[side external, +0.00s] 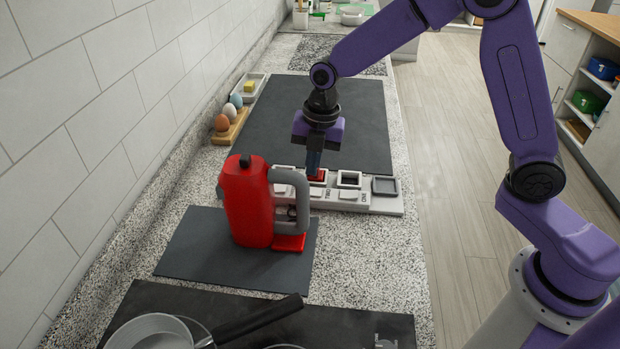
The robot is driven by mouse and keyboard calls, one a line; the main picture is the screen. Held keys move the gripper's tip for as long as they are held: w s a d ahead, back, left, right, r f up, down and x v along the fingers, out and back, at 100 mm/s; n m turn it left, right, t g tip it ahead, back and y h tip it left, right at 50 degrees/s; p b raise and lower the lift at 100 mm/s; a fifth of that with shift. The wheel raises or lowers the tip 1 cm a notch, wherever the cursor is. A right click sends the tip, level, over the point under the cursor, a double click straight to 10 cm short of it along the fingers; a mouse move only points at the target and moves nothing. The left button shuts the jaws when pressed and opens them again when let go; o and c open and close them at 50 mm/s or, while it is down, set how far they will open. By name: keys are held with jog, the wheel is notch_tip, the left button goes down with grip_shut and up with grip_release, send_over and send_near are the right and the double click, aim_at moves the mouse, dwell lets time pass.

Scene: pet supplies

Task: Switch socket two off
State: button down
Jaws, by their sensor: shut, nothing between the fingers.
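A pale strip (384,205) lies across the counter in the side external view. The red jug-like container hides part of the strip's left end.
The red container (248,205) with a grey handle stands close in front, on a dark mat (190,257). An egg holder (232,127) sits by the wall. A pan (150,333) is at the near edge. The dark surface (360,120) behind the strip is clear.

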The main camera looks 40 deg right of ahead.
aim_at(311, 190)
jog(key=shift+w+a+f, duration=0.1)
jog(key=shift+f, duration=1.1)
jog(key=shift+w+a+f, duration=0.1)
jog(key=shift+f, duration=1.05)
jog(key=shift+f, duration=0.3)
jog(key=shift+s, duration=0.1)
jog(key=shift+s+d+r, duration=0.15)
jog(key=shift+s+d, duration=0.35)
jog(key=shift+d, duration=0.05)
jog(key=shift+w, duration=0.1)
jog(key=shift+r, duration=0.55)
notch_tip(311, 190, up, 13)
jog(key=s+d, duration=0.1)
jog(key=shift+s, duration=0.15)
jog(key=shift+d, duration=0.1)
